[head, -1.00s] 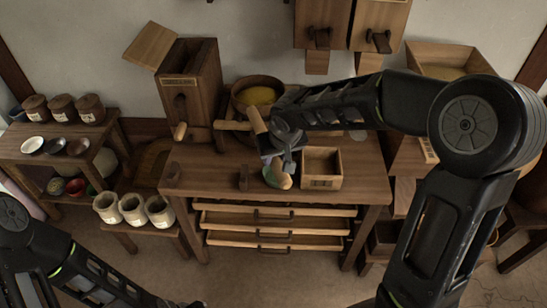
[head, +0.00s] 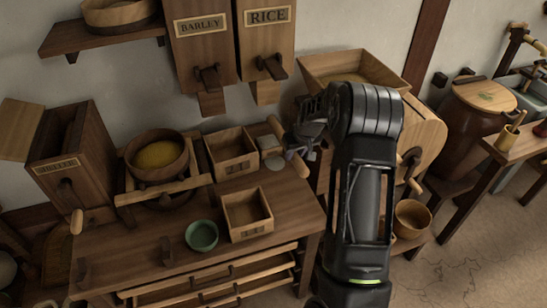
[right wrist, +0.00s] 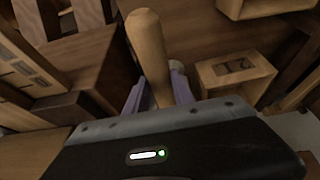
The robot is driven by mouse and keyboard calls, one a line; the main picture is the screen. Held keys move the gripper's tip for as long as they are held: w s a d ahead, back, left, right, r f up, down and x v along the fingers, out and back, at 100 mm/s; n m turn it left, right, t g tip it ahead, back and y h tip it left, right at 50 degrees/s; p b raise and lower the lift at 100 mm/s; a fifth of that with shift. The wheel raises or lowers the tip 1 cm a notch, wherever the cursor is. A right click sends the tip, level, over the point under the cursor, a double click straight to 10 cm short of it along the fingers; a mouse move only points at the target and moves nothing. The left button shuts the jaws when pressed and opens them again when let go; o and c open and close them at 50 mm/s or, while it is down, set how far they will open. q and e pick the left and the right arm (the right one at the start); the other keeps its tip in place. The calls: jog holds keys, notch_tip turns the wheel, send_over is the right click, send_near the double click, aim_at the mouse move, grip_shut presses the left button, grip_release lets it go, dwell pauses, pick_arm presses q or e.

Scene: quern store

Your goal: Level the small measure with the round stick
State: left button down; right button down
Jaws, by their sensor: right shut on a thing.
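My right gripper (head: 302,138) is shut on the round stick (head: 276,128), a pale wooden rod, above the right back part of the bench. The stick also shows in the right wrist view (right wrist: 148,45), standing up between the fingers. Two square wooden boxes with front labels stand on the bench, left of the gripper: one at the front (head: 262,229) and one behind it (head: 233,169). I cannot read their labels; the front one looks the smaller. The stick is apart from the front box. My left gripper is out of view.
A green bowl (head: 202,236) stands left of the front box. A round tub (head: 157,170) of yellow grain stands at the back. Barley (head: 202,50) and rice (head: 264,40) bins hang above. A hopper (head: 350,66) is behind my right arm. The bench's front left is mostly clear.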

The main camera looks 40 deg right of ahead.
jog(key=shift+d, duration=0.2)
jog(key=shift+r, duration=0.1)
jog(key=shift+f, duration=0.2)
jog(key=shift+f+b, duration=1.45)
jog(key=shift+f, duration=1.55)
jog(key=shift+r, duration=0.15)
jog(key=shift+f+b, duration=0.3)
jog(key=shift+b, duration=0.1)
jog(key=shift+w+a, duration=0.2)
jog(key=shift+a, duration=0.45)
jog(key=shift+w+a, duration=0.15)
jog(key=shift+a, duration=0.45)
